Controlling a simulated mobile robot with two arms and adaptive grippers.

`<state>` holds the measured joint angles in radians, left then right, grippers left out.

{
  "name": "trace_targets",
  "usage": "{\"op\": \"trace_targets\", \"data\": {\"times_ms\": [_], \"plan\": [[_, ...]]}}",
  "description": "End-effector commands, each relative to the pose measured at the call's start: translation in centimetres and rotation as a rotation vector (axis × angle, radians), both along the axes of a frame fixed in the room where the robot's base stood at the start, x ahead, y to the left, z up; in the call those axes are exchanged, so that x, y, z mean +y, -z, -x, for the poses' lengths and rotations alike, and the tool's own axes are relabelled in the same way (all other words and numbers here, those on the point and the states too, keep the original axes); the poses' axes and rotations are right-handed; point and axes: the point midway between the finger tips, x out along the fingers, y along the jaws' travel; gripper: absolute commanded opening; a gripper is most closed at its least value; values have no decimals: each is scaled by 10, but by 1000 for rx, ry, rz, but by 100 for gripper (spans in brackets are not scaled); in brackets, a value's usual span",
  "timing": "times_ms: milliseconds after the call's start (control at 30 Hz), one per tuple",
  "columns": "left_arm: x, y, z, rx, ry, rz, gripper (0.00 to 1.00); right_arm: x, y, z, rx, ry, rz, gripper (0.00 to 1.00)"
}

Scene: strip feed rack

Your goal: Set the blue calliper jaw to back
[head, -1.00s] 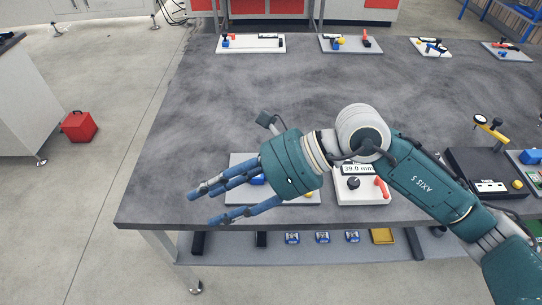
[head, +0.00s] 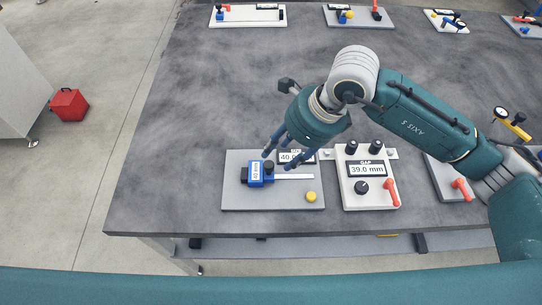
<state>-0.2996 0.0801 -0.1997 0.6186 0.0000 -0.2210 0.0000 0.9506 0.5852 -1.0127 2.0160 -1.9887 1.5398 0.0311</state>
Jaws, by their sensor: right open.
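The blue calliper jaw (head: 255,174) sits toward the left of a light grey plate (head: 240,201) near the table's front edge. A black knob (head: 269,165) stands at its right side, and a pale rail (head: 296,177) runs to the right from it. My right gripper (head: 277,158) is open and empty. Its blue fingers point down just above and behind the jaw and knob, seemingly apart from them. The fingers partly cover a small display (head: 297,157) that reads about 40. My left gripper is not in view.
A yellow button (head: 311,197) is on the same plate. To the right, a white panel (head: 350,200) shows "GAP 39.0 mm", with black knobs and a red lever (head: 391,193). Other fixtures line the far edge. The middle of the grey table (head: 220,100) is clear.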

Motion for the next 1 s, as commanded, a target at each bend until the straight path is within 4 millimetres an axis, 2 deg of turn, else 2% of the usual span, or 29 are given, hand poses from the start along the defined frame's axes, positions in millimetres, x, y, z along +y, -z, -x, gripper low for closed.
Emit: {"op": "trace_targets", "data": {"times_ms": [33,100,200,267,400,533,767,800,867,1000], "plan": [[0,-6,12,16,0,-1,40,4,7,0,6,0,0,42],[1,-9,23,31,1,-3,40,9,20,-2,5,0,0,42],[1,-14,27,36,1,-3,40,16,37,-5,5,-1,-1,42],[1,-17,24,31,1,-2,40,19,46,-7,3,1,-1,42],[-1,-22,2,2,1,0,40,25,60,-9,2,-1,-2,42],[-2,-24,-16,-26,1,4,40,26,66,-11,-1,0,-2,42],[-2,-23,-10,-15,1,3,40,27,68,-11,-1,-1,-2,42],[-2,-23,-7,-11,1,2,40,27,68,-11,-1,-1,-2,40],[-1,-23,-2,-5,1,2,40,27,68,-11,-1,-1,-2,28],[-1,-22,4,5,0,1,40,27,67,-12,-2,-1,-3,0]]}}
